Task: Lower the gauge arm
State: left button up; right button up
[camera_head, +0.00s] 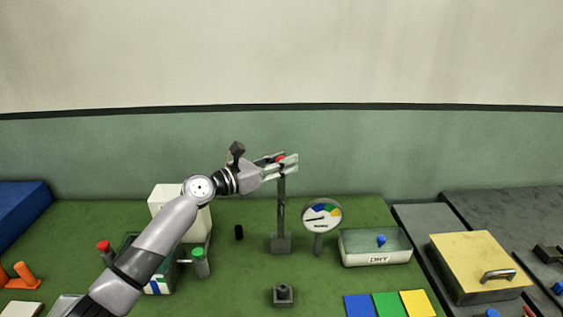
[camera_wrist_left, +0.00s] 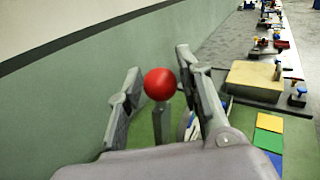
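The gauge arm (camera_head: 281,207) is a dark post standing upright on a grey block base, with a red ball (camera_head: 281,158) at its top. My left gripper (camera_head: 290,162) is at the top of the post, with the ball between its fingers. In the left wrist view the red ball (camera_wrist_left: 160,84) sits between two spread fingers, with a gap visible on each side. The left gripper is open. The round gauge (camera_head: 322,214), with a coloured dial and a needle pointing left, stands just right of the post. My right gripper is not in view.
A glass-topped box labelled DRY (camera_head: 376,247) stands right of the gauge. A yellow-lidded box (camera_head: 479,266) is farther right. A small dark block (camera_head: 283,294) sits in front of the post. Blue, green and yellow squares (camera_head: 390,304) lie at the front. A white box (camera_head: 166,202) stands behind my left arm.

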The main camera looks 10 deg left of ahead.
pick_arm(q)
grip_shut()
dwell(0.3)
